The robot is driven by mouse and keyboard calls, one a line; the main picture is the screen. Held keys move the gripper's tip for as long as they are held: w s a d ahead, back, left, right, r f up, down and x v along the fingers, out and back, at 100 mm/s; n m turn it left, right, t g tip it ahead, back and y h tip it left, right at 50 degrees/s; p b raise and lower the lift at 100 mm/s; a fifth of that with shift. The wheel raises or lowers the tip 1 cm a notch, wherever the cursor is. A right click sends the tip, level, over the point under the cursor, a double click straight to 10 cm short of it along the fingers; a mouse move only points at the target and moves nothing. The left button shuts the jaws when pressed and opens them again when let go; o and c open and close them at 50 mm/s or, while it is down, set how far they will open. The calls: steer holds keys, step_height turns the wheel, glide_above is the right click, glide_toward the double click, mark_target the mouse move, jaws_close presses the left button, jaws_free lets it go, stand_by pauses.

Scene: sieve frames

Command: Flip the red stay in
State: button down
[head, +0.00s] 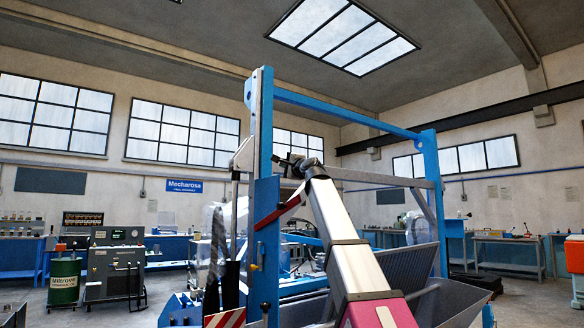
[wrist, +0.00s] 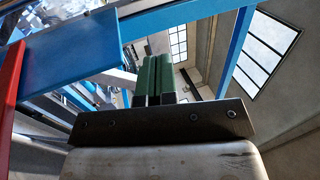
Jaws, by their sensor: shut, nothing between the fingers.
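The red stay (head: 278,212) is a dark red bar in the head view. It slants up to the right from the blue post, and its upper end is near my arm. In the wrist view the red stay (wrist: 10,85) shows as a red strip at the left edge. My gripper (head: 286,161) is at the upper end of my arm, above the stay and beside the blue post. In the wrist view its green fingers (wrist: 156,68) are together and empty, to the right of the stay and apart from it.
A blue frame (head: 263,125) with a top crossbar (head: 345,112) stands ahead. A blue plate (wrist: 70,52) lies between the stay and my fingers in the wrist view. A grey ribbed hopper (head: 400,270) is at lower right. A green drum (head: 64,282) stands far left.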

steer(key=x, duration=0.5)
steer(key=shift+w+a+r, duration=0.1)
steer(key=shift+w+a, duration=0.1)
steer(key=shift+w, duration=0.05)
stand_by(1.4)
